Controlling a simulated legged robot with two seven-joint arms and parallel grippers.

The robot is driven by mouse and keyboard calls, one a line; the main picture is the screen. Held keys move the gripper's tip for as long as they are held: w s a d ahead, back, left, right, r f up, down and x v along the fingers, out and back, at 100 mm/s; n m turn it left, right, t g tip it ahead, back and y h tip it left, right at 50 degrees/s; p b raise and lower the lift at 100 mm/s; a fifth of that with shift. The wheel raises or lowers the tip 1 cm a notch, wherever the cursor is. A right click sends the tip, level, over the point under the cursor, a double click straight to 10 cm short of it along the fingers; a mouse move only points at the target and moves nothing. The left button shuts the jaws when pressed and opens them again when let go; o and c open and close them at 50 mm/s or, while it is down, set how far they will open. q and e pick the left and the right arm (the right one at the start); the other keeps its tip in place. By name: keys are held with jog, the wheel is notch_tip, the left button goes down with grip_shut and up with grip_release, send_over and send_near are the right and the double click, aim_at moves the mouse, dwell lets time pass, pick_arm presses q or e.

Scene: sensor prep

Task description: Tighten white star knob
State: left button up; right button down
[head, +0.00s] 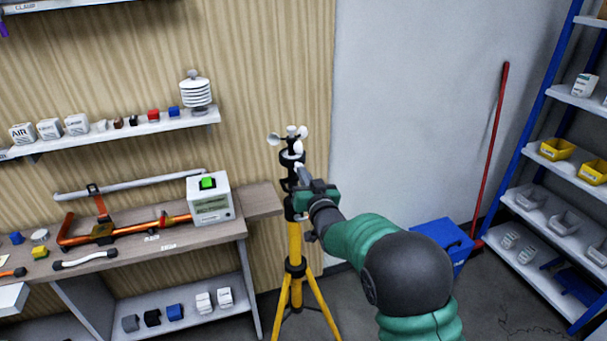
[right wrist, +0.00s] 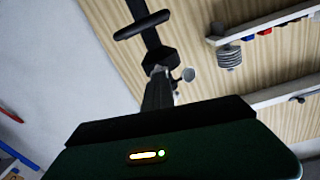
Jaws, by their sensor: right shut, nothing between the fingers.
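A yellow tripod (head: 294,250) with a black upper mast stands right of the bench. It carries an anemometer (head: 291,132) with white cups; one cup (right wrist: 188,74) shows in the right wrist view. I cannot make out the white star knob for certain; my gripper covers part of the mast. My right gripper (head: 301,172), green and black, is at the upper mast just below the cups, its fingers shut with nothing between them. Whether they touch the mast I cannot tell. In the right wrist view the gripper's dark body fills the bottom. My left gripper is out of view.
The bench (head: 262,200) at left holds a white box with a green button (head: 208,183) and orange tools. A wall shelf (head: 120,133) holds small blocks and a white louvred shield (head: 196,90). A blue bin (head: 432,240), red pole (head: 491,150) and blue rack (head: 535,120) stand right.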

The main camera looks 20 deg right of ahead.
jog(key=c, duration=2.2)
grip_release()
jog(key=shift+w+r, duration=0.1)
jog(key=shift+r, duration=0.35)
jog(key=c, duration=1.9)
grip_release()
jog(key=shift+c, duration=0.2)
jog(key=shift+o, duration=1.3)
jog(key=shift+f, duration=0.25)
jog(key=shift+o, duration=1.2)
jog(key=shift+f, duration=0.15)
jog(key=o, duration=0.3)
jog(key=shift+a+f+b, duration=0.15)
jog(key=shift+f+b, duration=0.2)
jog(key=shift+f, duration=0.35)
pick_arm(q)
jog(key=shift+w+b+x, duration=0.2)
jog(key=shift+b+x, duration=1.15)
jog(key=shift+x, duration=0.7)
pick_arm(e)
jog(key=shift+s, duration=8.95)
